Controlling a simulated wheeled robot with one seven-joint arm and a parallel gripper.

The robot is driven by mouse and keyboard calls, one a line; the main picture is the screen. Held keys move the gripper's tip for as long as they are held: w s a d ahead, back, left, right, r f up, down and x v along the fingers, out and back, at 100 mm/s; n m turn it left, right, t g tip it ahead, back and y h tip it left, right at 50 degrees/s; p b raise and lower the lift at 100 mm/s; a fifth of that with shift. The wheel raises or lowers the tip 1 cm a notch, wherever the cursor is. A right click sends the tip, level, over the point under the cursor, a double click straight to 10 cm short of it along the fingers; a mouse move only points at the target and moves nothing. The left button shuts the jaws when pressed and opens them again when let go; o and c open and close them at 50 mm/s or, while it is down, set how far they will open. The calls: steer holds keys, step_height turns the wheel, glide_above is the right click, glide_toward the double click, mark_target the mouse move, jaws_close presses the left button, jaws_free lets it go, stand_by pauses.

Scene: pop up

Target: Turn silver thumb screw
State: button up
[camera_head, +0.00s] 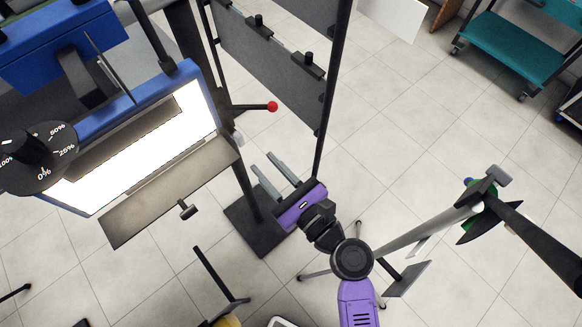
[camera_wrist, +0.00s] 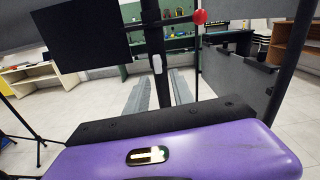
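A small pale silver-white piece (camera_wrist: 157,64) on the dark upright post (camera_wrist: 153,40) looks like the silver thumb screw. It also shows faintly in the head view (camera_head: 238,138), at the post's right side; its exact shape is too small to tell. My gripper (camera_head: 261,161) has its two grey fingers apart with nothing between them, and they point up-left towards the post. In the wrist view the gripper (camera_wrist: 160,76) faces the post, with the pale piece beyond and between the fingertips. The gripper and the piece look apart.
A red ball on a lever (camera_head: 272,106) sticks out to the right of the post, above the pale piece. A bright panel with a grey flap (camera_head: 175,190) hangs to the left. Dark hanging boards (camera_head: 270,65) stand behind right. A stand base (camera_head: 258,225) is below.

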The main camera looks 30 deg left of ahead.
mark_target(242, 142)
steer(key=shift+m, duration=0.3)
steer(key=x, duration=0.8)
steer(key=shift+s+b, duration=0.2)
steer(key=shift+b, duration=0.2)
jaws_close()
steer(key=n, duration=1.7)
steer(key=shift+o, duration=1.2)
jaws_free()
steer(key=shift+n, duration=0.3)
